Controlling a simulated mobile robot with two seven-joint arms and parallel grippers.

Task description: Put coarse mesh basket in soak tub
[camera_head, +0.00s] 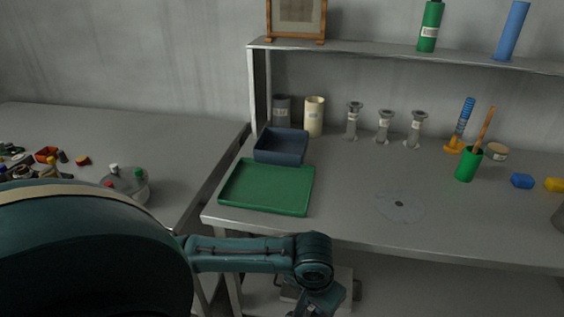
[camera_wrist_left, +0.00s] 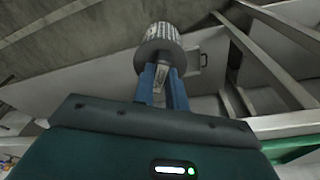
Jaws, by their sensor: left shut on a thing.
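My left gripper (camera_wrist_left: 161,72) shows in the left wrist view with its two blue fingers shut on a grey round basket (camera_wrist_left: 158,40). The basket has a patterned, mesh-like side and appears to be the coarse mesh basket; a pale label shows between the fingers. In the head view my left arm bends down at the bottom centre, below the bench front, and the basket cannot be made out there. A dark blue open tub (camera_head: 281,148), apparently the soak tub, stands on the bench's left part and looks empty. My right gripper is not in view.
A green tray (camera_head: 266,188) lies in front of the tub. A grey canister (camera_head: 282,109), a cream canister (camera_head: 314,117) and several grey stands are behind. A green cup (camera_head: 468,165) stands right. A side table (camera_head: 180,150) is left. The bench middle is mostly clear.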

